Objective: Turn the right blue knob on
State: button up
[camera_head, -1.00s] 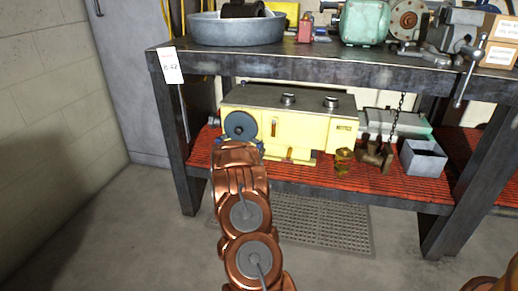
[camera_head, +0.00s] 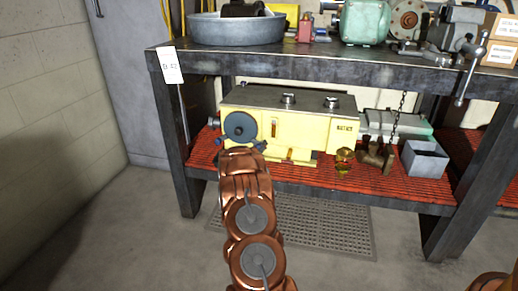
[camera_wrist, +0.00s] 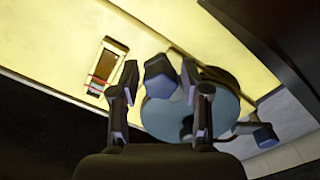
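The yellow machine (camera_head: 300,128) stands on the lower shelf, with a round blue disc (camera_head: 240,126) on its left front. A small blue knob (camera_head: 260,146) shows at the disc's lower right, just past my arm. In the wrist view the disc (camera_wrist: 222,98) lies behind my fingers. One blue knob (camera_wrist: 160,78) appears between the fingertips of my gripper (camera_wrist: 159,66); contact cannot be told. Another blue knob (camera_wrist: 263,134) sticks out at the lower right there. My gripper is open, its fingers apart. In the head view my arm hides the gripper.
The dark workbench top (camera_head: 320,62) overhangs the machine, and its left leg (camera_head: 178,140) stands close by. A brass fitting (camera_head: 344,158) and a grey box (camera_head: 425,158) sit right of the machine on the red shelf mat (camera_head: 310,180).

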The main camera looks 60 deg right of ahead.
jog(key=c, duration=0.7)
jog(key=shift+c, duration=0.2)
jog(key=shift+r+m+p, duration=0.15)
jog(key=shift+m+p, duration=0.15)
jog(key=shift+p, duration=0.65)
jog(key=shift+s, duration=0.1)
jog(key=o, duration=1)
jog(key=shift+o, duration=0.2)
